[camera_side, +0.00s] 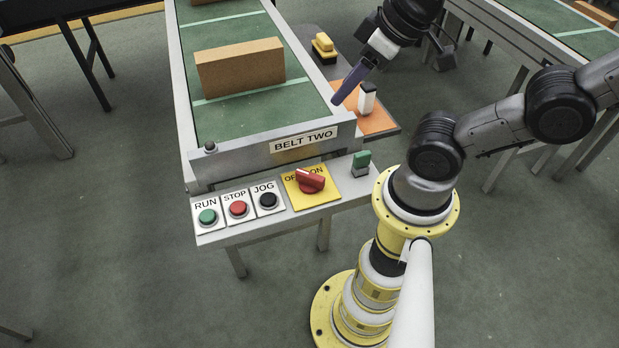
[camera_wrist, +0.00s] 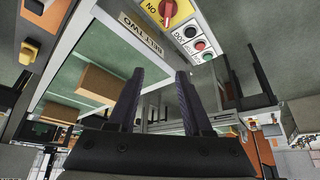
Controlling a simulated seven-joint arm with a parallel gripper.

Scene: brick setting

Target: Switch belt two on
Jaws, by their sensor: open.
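The red rotary knob (camera_side: 310,180) sits on a yellow plate (camera_side: 328,195) marked OFF and ON at the front panel. I cannot tell for sure which word it points to. The knob also shows at the top of the wrist view (camera_wrist: 167,9). The BELT TWO label (camera_side: 303,140) is on the conveyor end just above the plate; it also shows in the wrist view (camera_wrist: 142,33). My gripper (camera_side: 337,101) is open and empty, above and behind the panel near the conveyor's right edge. In the wrist view my gripper (camera_wrist: 160,74) has its two dark fingers apart.
Green RUN (camera_side: 207,217), red STOP (camera_side: 238,209) and black JOG (camera_side: 268,200) buttons are left of the knob. A brown box (camera_side: 241,67) rests on the belt.

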